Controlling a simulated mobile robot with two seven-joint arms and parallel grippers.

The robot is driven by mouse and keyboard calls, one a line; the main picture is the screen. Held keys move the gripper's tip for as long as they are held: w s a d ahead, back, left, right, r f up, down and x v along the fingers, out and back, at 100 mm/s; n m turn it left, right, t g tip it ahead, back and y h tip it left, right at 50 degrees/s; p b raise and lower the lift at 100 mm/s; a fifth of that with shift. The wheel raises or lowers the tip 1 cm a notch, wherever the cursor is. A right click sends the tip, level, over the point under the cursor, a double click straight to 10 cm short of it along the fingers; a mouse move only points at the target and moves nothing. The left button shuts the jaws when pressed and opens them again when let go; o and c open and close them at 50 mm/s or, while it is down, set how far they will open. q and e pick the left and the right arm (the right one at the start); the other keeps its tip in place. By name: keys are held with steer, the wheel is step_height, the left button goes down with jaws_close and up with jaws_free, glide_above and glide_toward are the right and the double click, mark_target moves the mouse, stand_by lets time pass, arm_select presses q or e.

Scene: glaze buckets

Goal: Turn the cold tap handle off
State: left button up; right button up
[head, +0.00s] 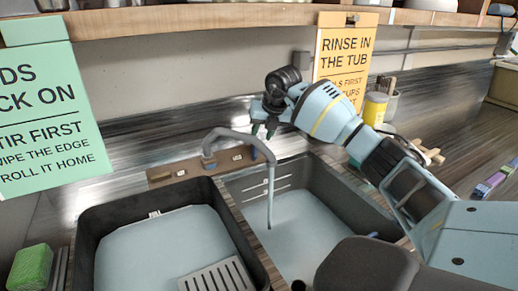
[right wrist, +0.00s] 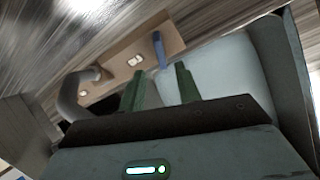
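The tap (head: 212,141) rises from a brown base plate (head: 162,174) behind two basins, and its grey spout reaches over the right basin. A thin stream falls from the spout. The blue handle, likely the cold one, stands at one end of the plate in the right wrist view (right wrist: 159,49). My right gripper (head: 263,130) is above that end of the plate. Its green fingers are apart and empty in the right wrist view (right wrist: 158,84), pointing towards the handle without visible contact. My left gripper is out of view.
The left basin (head: 88,232) and right basin (head: 340,180) hold pale liquid. A slotted white piece (head: 215,276) lies in the left one. A green sponge (head: 30,268) stands at left. A yellow container (head: 375,108) is behind my right arm. A shelf (head: 200,18) runs overhead.

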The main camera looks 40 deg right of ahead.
mark_target(255, 151)
steer(key=x, duration=0.7)
steer(key=shift+w+f, duration=0.1)
steer(key=shift+f, duration=0.25)
jaws_close()
